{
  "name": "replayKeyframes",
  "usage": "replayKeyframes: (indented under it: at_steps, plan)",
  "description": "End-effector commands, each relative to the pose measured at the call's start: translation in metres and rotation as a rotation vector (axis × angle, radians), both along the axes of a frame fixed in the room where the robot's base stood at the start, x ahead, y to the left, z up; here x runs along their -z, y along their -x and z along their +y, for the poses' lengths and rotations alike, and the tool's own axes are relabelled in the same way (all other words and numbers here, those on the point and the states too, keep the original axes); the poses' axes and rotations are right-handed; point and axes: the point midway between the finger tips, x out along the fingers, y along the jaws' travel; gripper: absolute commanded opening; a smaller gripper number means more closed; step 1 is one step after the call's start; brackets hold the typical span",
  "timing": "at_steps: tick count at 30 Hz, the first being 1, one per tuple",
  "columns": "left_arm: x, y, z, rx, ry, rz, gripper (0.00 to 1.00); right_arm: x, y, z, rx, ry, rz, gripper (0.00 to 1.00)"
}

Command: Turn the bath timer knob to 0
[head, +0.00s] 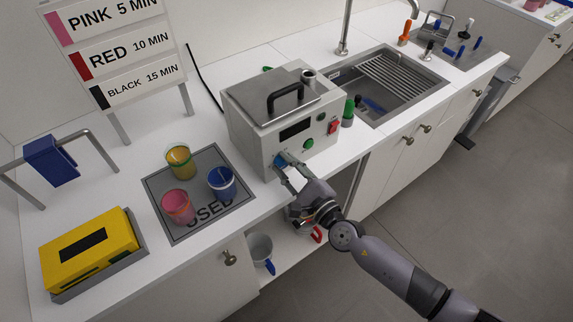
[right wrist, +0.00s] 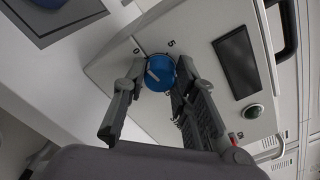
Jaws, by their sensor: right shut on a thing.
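The bath timer knob (right wrist: 160,73) is blue with a short white mark and sits on the front of the grey bath box (head: 255,140). In the right wrist view the digits 0 and 5 show on the panel around it. The white mark lies on the knob's left part; I cannot tell exactly which digit it points at. My right gripper (right wrist: 158,84) is shut on the knob, one finger on each side. In the head view the knob (head: 280,160) is partly hidden by this gripper (head: 285,172). My left gripper is not in view.
A dark mat (head: 236,205) left of the box holds yellow, blue and pink cups. A yellow device (head: 90,250) and a colour-time sign (head: 120,50) stand further left. The sink (head: 385,90) is right. A mug (head: 260,250) sits on the shelf below.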

Motion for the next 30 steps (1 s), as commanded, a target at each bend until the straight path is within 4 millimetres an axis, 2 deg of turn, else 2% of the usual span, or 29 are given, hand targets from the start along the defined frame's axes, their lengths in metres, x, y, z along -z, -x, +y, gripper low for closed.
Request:
replayKeyframes:
  at_steps: [7, 22, 23, 30]
  plan:
    - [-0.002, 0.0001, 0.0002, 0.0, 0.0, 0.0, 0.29, 0.0033, 0.0012, 0.0, -0.001, 0.065, -0.038, 0.0]
    - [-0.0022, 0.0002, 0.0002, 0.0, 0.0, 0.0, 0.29, 0.0037, 0.0012, -0.0001, -0.001, 0.08, -0.05, 0.0]
    - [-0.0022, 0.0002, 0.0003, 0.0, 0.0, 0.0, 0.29, 0.0037, 0.0012, -0.0001, -0.001, 0.08, -0.05, 0.27]
    - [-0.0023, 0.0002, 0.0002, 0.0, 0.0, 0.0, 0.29, 0.0022, 0.0007, 0.0, -0.001, 0.077, -0.052, 0.43]
